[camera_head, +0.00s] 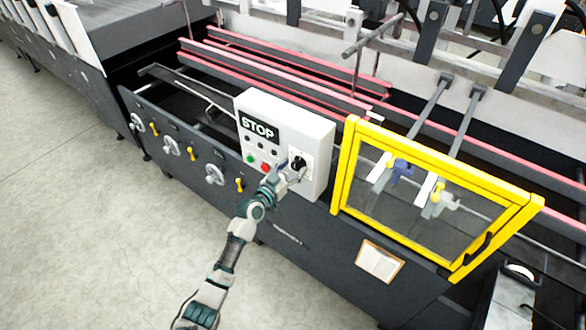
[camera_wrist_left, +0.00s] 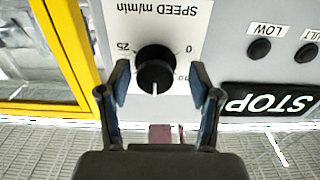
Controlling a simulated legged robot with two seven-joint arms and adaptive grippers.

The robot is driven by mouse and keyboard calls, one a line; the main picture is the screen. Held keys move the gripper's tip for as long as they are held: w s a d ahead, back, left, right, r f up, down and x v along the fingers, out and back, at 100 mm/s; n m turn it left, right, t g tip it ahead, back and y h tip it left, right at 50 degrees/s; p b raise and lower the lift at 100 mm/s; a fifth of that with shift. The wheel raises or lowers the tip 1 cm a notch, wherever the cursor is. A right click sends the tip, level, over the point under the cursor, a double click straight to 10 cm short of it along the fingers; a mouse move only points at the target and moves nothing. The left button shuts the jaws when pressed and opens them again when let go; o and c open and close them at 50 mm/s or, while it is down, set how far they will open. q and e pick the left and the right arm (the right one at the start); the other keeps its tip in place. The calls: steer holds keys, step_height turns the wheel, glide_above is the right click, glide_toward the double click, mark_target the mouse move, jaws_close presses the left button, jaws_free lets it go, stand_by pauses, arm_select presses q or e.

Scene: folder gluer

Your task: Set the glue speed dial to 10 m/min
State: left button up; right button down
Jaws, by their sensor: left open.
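In the left wrist view, which is upside down, the dial (camera_wrist_left: 156,66) sits on a "SPEED m/min" plate (camera_wrist_left: 150,20) with 0 and 25 readable; other marks are partly hidden. Its white pointer line points down in that picture. My left gripper (camera_head: 288,175) is at the dial. In the wrist view its open fingers (camera_wrist_left: 158,88) stand on either side of the knob, with gaps visible. My right gripper is not in view.
Green (camera_head: 250,158) and red (camera_head: 265,168) buttons lie left of the dial. A yellow-framed clear guard (camera_head: 435,195) stands close on the right. Cranks (camera_head: 172,145) line the machine's side at left. The grey floor (camera_head: 90,220) in front is clear.

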arm_select(q)
steer(key=c, duration=0.7)
steer(key=shift+s+d+r, duration=0.1)
steer(key=c, duration=0.4)
steer(key=shift+d, duration=0.1)
steer(key=shift+c, duration=0.2)
steer(key=n, duration=0.3)
steer(key=shift+r, duration=0.15)
steer(key=n+p, duration=0.1)
steer(key=n, duration=0.3)
steer(key=shift+n, duration=0.4)
steer(key=shift+r+n+p, duration=0.1)
steer(key=shift+n+p, duration=0.35)
steer(key=shift+n, duration=1.45)
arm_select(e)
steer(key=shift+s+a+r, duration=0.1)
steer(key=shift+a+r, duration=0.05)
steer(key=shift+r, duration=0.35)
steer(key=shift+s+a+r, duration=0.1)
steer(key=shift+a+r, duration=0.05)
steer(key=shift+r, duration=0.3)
